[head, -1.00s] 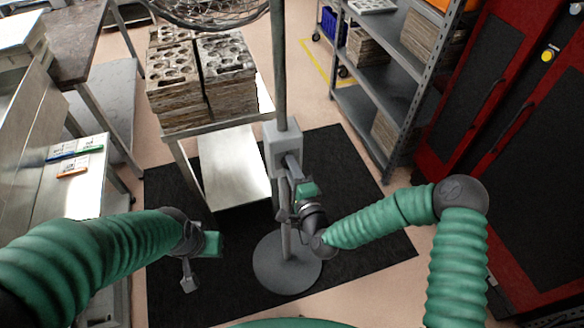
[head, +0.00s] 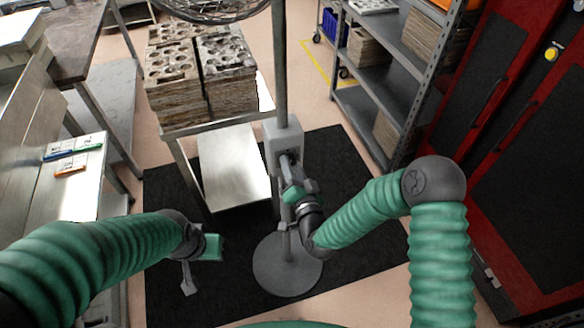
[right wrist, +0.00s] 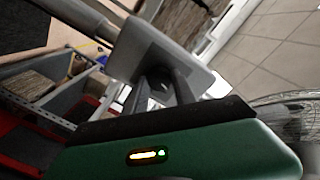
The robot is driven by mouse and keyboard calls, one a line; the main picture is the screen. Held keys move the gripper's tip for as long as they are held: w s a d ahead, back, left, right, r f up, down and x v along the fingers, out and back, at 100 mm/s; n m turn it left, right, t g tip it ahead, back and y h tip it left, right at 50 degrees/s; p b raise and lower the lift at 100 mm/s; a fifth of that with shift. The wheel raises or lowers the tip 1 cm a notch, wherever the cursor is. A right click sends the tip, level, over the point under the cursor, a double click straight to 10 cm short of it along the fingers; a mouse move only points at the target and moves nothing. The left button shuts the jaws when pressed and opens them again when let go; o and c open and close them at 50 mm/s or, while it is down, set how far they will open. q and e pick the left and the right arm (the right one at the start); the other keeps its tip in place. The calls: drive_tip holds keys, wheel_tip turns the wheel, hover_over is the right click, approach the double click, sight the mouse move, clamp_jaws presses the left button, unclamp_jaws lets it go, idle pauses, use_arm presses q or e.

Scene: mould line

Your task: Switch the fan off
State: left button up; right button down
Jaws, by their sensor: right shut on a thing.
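The fan stands in front of me, with its wire cage (head: 215,10) cut off at the top of the head view, a grey pole (head: 279,70) and a round grey base (head: 288,270). A grey switch box (head: 272,135) sits on the pole. My right gripper (head: 290,160) reaches the box's near face. In the right wrist view its fingers (right wrist: 163,88) are shut on a small dark knob (right wrist: 158,86) on the box (right wrist: 142,52). The fingers partly hide the knob, so its setting cannot be read. My left gripper (head: 190,280) hangs away from the fan; its finger gap is unclear.
A metal cart (head: 235,168) with stacked mould blocks (head: 228,82) stands behind the fan. A grey shelf rack (head: 385,95) and red cabinets (head: 480,100) are at the right. Benches line the left. The black mat (head: 350,215) has free room right of the pole.

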drive_tip(key=shift+s+a+f+n+b, duration=0.15)
drive_tip(key=shift+f+n+b, duration=0.2)
drive_tip(key=shift+n, duration=0.65)
drive_tip(key=c, duration=1.2)
unclamp_jaws()
drive_tip(key=shift+o, duration=0.8)
drive_tip(key=shift+r, duration=0.1)
